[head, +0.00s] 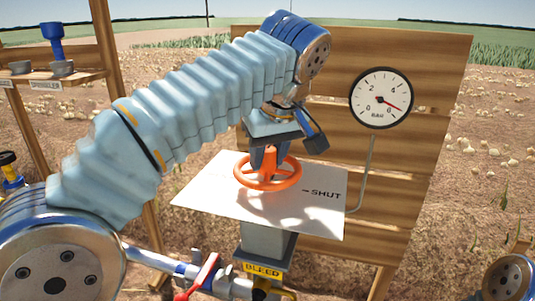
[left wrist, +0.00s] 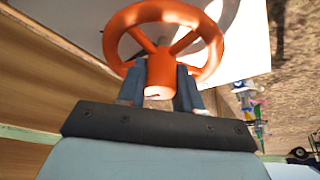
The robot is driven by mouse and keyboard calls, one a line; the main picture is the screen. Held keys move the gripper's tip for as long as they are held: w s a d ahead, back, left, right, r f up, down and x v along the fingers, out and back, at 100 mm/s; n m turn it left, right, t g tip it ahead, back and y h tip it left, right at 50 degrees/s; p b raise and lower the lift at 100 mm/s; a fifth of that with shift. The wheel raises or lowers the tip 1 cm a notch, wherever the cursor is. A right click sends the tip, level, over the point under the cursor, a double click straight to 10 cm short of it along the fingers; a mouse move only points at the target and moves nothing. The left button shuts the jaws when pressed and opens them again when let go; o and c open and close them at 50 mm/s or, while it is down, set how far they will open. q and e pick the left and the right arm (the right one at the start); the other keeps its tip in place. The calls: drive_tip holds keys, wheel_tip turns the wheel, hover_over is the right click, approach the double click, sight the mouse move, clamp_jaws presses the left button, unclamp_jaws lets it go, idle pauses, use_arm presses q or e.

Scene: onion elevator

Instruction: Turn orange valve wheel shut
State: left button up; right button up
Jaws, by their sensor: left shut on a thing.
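The orange valve wheel (head: 295,178) lies over a white plate (head: 205,193) marked "SHUT" with an arrow. My left gripper (head: 268,160) comes down on the wheel from above, its blue fingers shut on the wheel's central part. The left wrist view shows the wheel (left wrist: 211,60) close up, with the fingers (left wrist: 160,88) on either side of its orange hub. The hub's far side is hidden. My right gripper is not in view.
A round pressure gauge (head: 381,97), its needle toward the lower right, hangs on the wooden board (head: 425,150) behind. Below the plate are a "BLEED" label (head: 262,268) and a red lever (head: 200,277). A wooden shelf (head: 50,79) with small cups stands at left.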

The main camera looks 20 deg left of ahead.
use_arm(q)
drive_tip(key=m+h, duration=0.1)
drive_tip(key=m, duration=0.2)
drive_tip(key=shift+m+t+p, duration=0.3)
drive_tip(key=shift+m+t, duration=0.1)
drive_tip(key=m+h+p, duration=0.1)
drive_tip(key=m, duration=0.2)
drive_tip(key=shift+m+h, duration=0.4)
drive_tip(key=m+h+p, duration=0.2)
drive_tip(key=m, duration=0.3)
drive_tip(key=shift+p, duration=0.3)
drive_tip(key=shift+f+m+g+h+p, duration=0.1)
drive_tip(key=shift+m+g+h+p, duration=0.2)
drive_tip(key=shift+m, duration=0.85)
drive_tip(key=shift+f+m+g+h+p, duration=0.15)
drive_tip(key=shift+m+g+h, duration=0.15)
drive_tip(key=shift+m, duration=0.85)
drive_tip(key=shift+r, duration=0.1)
drive_tip(key=o, duration=1)
drive_tip(key=shift+s, duration=0.1)
drive_tip(key=shift+r, duration=0.1)
drive_tip(key=shift+r, duration=0.1)
